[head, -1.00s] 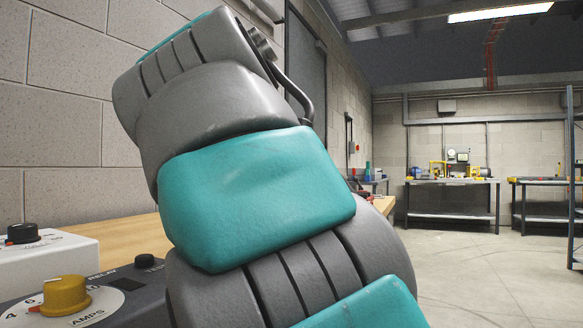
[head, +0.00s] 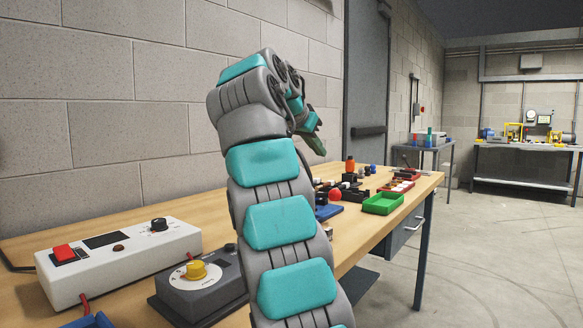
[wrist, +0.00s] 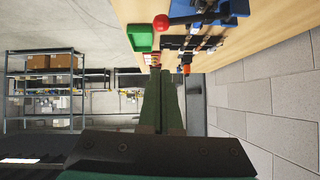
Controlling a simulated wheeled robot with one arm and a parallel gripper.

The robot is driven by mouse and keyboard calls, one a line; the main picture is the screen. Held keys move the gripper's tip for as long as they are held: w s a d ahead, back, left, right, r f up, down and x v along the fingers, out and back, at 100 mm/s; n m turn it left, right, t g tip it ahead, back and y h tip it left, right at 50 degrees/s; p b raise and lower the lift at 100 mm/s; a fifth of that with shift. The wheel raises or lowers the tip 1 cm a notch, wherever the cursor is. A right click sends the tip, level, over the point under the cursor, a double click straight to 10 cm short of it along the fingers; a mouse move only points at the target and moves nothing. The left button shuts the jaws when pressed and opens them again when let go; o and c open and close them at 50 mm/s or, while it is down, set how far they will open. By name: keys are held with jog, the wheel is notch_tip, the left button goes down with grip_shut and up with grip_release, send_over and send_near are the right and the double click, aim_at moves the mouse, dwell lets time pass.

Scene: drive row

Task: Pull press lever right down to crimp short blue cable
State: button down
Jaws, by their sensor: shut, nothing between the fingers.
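A red ball knob (head: 335,195), which looks like the press lever's end, stands over the bench beside a blue base (head: 327,212). In the wrist view the red knob (wrist: 161,22) is at the top, on a dark rod leading to the blue base (wrist: 237,8). My gripper (head: 321,150) is above the bench, past the knob, and apart from it. In the wrist view my gripper (wrist: 162,78) has its green fingers together and empty. I cannot make out the short blue cable. My arm hides part of the press.
A green tray (head: 383,204) and several small parts lie on the wooden bench (head: 350,258). A white box (head: 120,262) and a grey dial box (head: 200,287) sit at the near left. A block wall (head: 150,120) runs behind. Open floor is at right.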

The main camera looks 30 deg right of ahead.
jog(key=b, duration=0.4)
send_over(336, 197)
jog(key=a, duration=0.1)
notch_tip(336, 197, down, 9)
jog(key=shift+w+a+f+b, duration=0.1)
jog(key=shift+a+f+b, duration=0.05)
jog(key=shift+f+b, duration=0.25)
jog(key=shift+f, duration=0.15)
jog(key=f+b, duration=0.1)
jog(key=b, duration=0.2)
jog(key=s+f+m+t+b, duration=0.1)
jog(key=f+b, duration=0.1)
jog(key=b, duration=0.1)
jog(key=shift+y, duration=0.3)
jog(key=shift+f, duration=0.15)
